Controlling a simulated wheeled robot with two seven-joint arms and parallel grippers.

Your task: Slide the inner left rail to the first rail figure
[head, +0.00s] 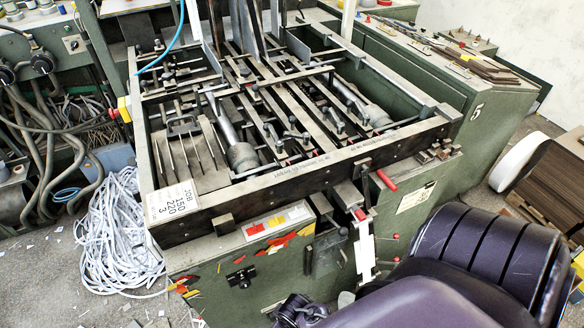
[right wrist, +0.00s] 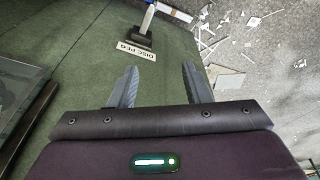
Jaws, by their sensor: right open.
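In the head view the feeder's open green frame holds several long metal rails (head: 298,110) running from front to back. Cross bars and clamps lie over them, and I cannot tell for sure which is the inner left rail. A white card (head: 172,203) at the frame's front left corner reads JOB, 150, 220, 3. Small marks run along the dark front beam (head: 290,178), too small to read. My right gripper (right wrist: 160,85) is open and empty in the right wrist view, over a green surface, away from the rails. My left gripper is not in view.
The right wrist view shows a label DISC PEG (right wrist: 137,53) beside a metal peg (right wrist: 146,22), and littered floor (right wrist: 245,50) at right. In the head view, red-tipped handles (head: 386,180) stick out of the front, white strapping (head: 118,240) lies left, and a green cabinet (head: 500,100) stands right.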

